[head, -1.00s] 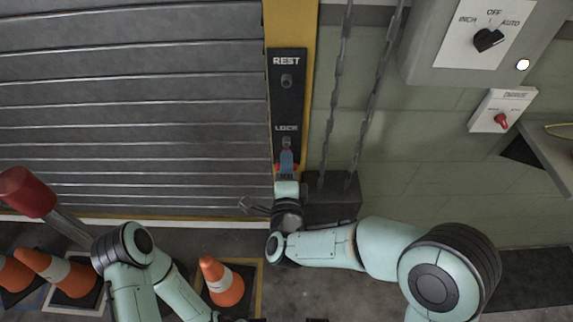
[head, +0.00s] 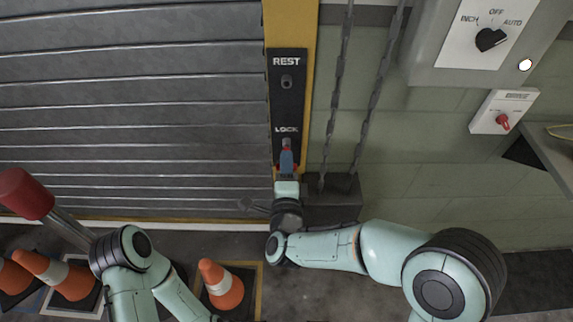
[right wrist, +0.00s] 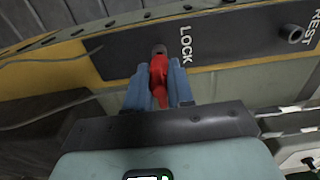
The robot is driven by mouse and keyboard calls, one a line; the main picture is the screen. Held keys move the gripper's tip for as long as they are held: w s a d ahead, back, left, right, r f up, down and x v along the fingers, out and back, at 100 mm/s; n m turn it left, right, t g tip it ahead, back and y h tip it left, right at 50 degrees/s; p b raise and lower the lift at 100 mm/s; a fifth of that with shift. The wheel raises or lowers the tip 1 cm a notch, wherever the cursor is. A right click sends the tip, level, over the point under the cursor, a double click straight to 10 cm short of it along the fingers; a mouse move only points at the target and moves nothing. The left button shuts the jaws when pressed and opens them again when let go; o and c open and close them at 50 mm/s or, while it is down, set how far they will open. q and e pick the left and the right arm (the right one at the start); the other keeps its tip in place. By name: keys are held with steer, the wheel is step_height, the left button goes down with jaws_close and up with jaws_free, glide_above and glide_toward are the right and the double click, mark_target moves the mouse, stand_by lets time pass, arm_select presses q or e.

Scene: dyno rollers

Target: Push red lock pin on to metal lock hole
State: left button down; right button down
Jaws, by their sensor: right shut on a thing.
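The red lock pin (right wrist: 158,80) is between the blue fingers of my right gripper (right wrist: 160,78) in the right wrist view. Its tip meets the metal lock hole (right wrist: 159,50) beside the word LOCK on the black plate (right wrist: 125,50). How deep the pin sits in the hole cannot be told. In the head view, my right gripper (head: 287,158) is at the lock hole (head: 287,143), and only bits of red show around its fingers. My left arm is at the lower left, and its gripper is not clearly visible.
The REST hole (head: 287,82) is higher on the plate and empty. Chains (head: 365,100) hang to the right, above a dark box (head: 335,195). A control box (head: 480,40) is at upper right. Traffic cones (head: 222,285) and a red-topped post (head: 25,193) stand at lower left.

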arm_select(q)
steer(key=shift+a+f+b, duration=0.15)
steer(key=shift+f+b, duration=0.6)
steer(key=shift+f, duration=0.2)
arm_select(e)
steer(key=shift+w+f, duration=0.25)
steer(key=shift+w, duration=0.1)
arm_select(q)
steer(key=shift+f, duration=0.2)
arm_select(e)
steer(key=shift+w, duration=0.35)
steer(key=c, duration=0.9)
jaws_free()
steer(key=shift+f, duration=0.1)
steer(key=shift+s, duration=0.25)
arm_select(q)
steer(key=w, duration=0.1)
steer(key=w+a+t, duration=0.1)
steer(key=w, duration=0.1)
steer(key=shift+w+f, duration=0.1)
steer(key=shift+w, duration=0.1)
arm_select(e)
steer(key=s, duration=1.3)
steer(key=shift+r, duration=0.3)
